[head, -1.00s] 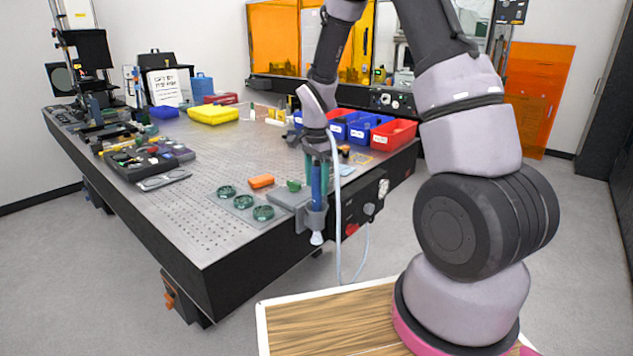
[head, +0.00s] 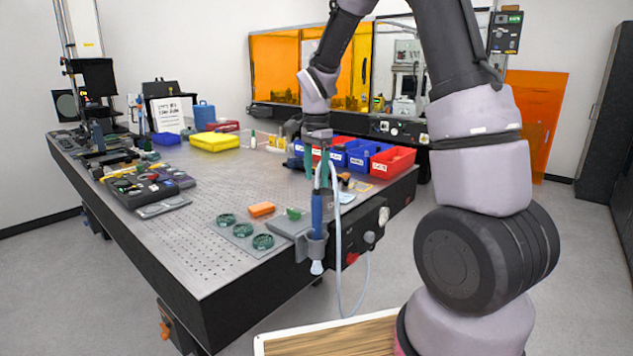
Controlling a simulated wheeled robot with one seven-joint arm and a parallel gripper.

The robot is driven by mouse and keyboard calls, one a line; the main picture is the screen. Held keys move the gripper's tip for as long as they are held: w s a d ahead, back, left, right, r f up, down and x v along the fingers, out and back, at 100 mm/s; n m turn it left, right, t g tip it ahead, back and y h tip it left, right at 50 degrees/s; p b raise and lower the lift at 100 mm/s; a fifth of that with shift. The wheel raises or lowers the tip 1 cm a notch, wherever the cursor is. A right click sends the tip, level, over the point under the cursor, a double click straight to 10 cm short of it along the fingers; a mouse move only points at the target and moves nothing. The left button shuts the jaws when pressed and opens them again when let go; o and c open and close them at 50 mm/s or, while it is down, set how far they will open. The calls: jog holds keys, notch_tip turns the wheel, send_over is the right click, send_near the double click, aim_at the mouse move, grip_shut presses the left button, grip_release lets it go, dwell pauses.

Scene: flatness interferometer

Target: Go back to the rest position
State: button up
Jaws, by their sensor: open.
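My gripper (head: 320,167) hangs from my raised arm above the near right corner of the optical table (head: 190,231). From this view I cannot tell the exact gap between the fingers and the blue tool.
Red (head: 392,161) and blue (head: 360,156) bins stand behind my gripper. Green rings (head: 263,242), an orange block (head: 262,209) and a grey plate lie left of the holder. The perforated table middle is clear. Orange screens (head: 275,65) stand behind.

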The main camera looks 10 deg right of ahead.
dwell(0.3)
jog(key=shift+s+d+r, duration=0.1)
jog(key=shift+r, duration=0.25)
jog(key=s+d+r+n+t+y, duration=0.1)
jog(key=s+d+r+n+t, duration=0.25)
jog(key=s+r, duration=0.75)
jog(key=s+d+r+n+t+y, duration=0.1)
jog(key=s+d+r+n+t, duration=0.1)
jog(key=s+r+n, duration=0.3)
jog(key=s+r+t, duration=0.1)
jog(key=s+r, duration=0.2)
jog(key=s, duration=0.3)
jog(key=shift+t, duration=0.35)
jog(key=shift+c, duration=0.4)
